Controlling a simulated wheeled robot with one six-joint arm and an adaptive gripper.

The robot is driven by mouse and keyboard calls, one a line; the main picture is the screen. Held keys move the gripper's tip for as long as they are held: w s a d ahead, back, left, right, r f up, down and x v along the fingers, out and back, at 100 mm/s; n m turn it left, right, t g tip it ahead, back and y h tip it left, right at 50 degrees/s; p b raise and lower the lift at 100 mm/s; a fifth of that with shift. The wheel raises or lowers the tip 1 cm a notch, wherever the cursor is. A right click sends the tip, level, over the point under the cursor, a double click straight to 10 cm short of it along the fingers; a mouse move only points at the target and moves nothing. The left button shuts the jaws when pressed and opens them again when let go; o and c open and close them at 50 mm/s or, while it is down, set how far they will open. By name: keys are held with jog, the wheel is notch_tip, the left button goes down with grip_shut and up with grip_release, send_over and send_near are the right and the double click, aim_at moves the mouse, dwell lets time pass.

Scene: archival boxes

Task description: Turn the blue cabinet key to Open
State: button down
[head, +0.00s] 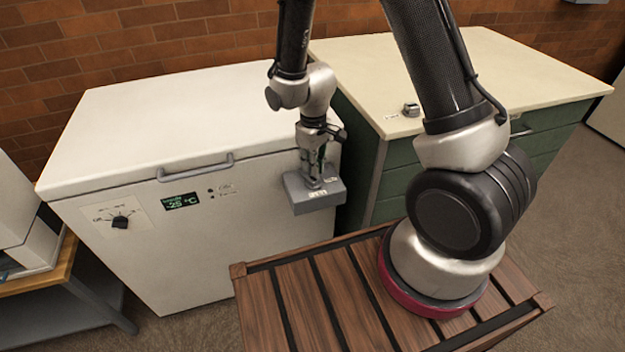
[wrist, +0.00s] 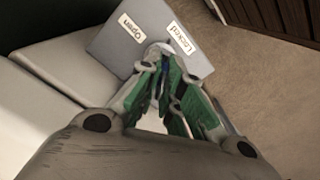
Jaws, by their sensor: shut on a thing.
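A grey lock box (head: 331,197) sticks out at the right end of the white freezer's front, with a small white label on its near edge. In the wrist view the box (wrist: 112,45) carries two labels, "Open" (wrist: 131,22) on the left and "Locked" (wrist: 180,38) on the right. My gripper (head: 315,180) points down onto the top of the box. In the wrist view its fingertips (wrist: 162,62) are closed around a small blue piece, the blue key (wrist: 165,69). The fingers hide most of the key, so I cannot tell its angle.
The white chest freezer (head: 180,130) has a handle, a dial (head: 120,221) and a display reading about -25 °C. A green cabinet (head: 545,145) with a cream top stands to its right, a small grey object (head: 411,109) on it. A slatted wooden surface (head: 300,290) lies in front.

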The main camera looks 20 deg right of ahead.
jog(key=shift+n, duration=0.4)
jog(key=n, duration=0.6)
jog(key=shift+n, duration=0.4)
jog(key=n, duration=0.6)
jog(key=shift+n, duration=0.3)
jog(key=c, duration=1)
grip_release()
jog(key=shift+o, duration=0.2)
